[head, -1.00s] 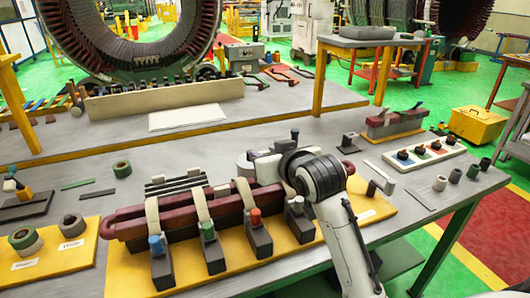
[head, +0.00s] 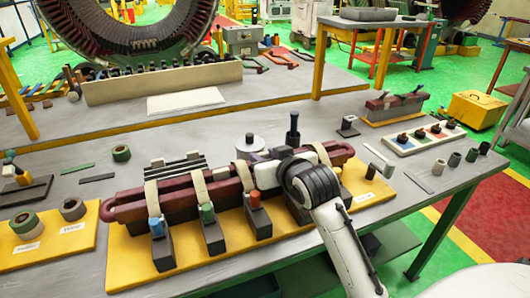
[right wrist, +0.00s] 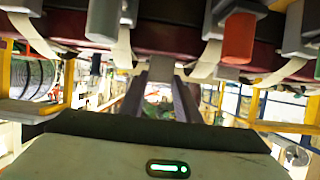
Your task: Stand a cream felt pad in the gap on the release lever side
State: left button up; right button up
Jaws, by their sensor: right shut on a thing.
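The winding fixture has a yellow base plate (head: 190,257) and long dark-red coil bars (head: 128,208) wrapped by cream straps. Blue, green and red (head: 255,199) capped clamps stand along its front. My right gripper (head: 262,174) is over the bars, right of the red-capped clamp. My left gripper is out of view.
A white disc with a knob (head: 250,147) is behind the bars. Ring rolls (head: 73,209) sit at the left. My right forearm covers the fixture's right part.

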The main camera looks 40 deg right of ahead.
jog(key=shift+f, duration=0.2)
jog(key=o, duration=1.2)
jog(key=v, duration=1)
jog(key=shift+s+a, duration=0.1)
jog(key=shift+s, duration=0.05)
